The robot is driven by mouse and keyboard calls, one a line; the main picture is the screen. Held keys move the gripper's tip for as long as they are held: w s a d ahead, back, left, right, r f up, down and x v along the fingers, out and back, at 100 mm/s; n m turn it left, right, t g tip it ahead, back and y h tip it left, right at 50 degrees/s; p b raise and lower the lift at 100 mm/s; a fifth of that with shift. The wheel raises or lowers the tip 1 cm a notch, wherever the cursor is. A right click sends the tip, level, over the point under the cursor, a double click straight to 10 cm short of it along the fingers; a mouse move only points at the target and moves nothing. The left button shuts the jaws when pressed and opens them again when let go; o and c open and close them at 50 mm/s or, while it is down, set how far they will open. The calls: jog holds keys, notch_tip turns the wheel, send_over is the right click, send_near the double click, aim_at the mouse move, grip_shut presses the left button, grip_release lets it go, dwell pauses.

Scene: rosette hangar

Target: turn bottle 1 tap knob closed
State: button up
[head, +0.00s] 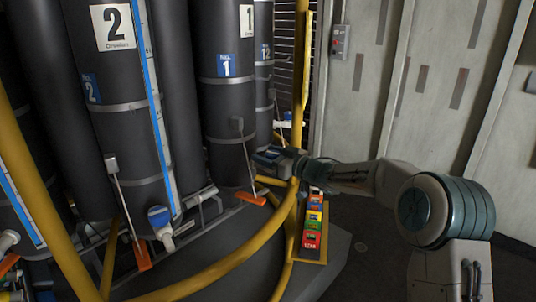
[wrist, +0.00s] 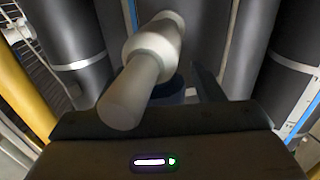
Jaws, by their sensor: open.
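Bottle 1 (head: 226,125) is a tall dark cylinder with a white "1" label and a blue "1" plate, in the middle of the head view. My gripper (head: 268,158) is at its lower right side and hides the tap there. In the wrist view a pale tap pipe (wrist: 135,85) with a thicker collar crosses in front of my gripper. A dark blue round part, apparently the knob (wrist: 172,90), shows partly behind the pipe, near the open jaws. One dark finger (wrist: 207,84) shows right of it; the other is hidden. Contact with the knob cannot be told.
Bottle 2 (head: 118,130) stands to the left, with a blue tap knob (head: 159,215) near its base. A yellow rail (head: 240,256) curves in front, and a yellow post (head: 297,90) stands close to my arm. Colored blocks (head: 313,222) sit in a yellow tray.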

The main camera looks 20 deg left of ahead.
jog(key=shift+a, duration=0.2)
jog(key=c, duration=1)
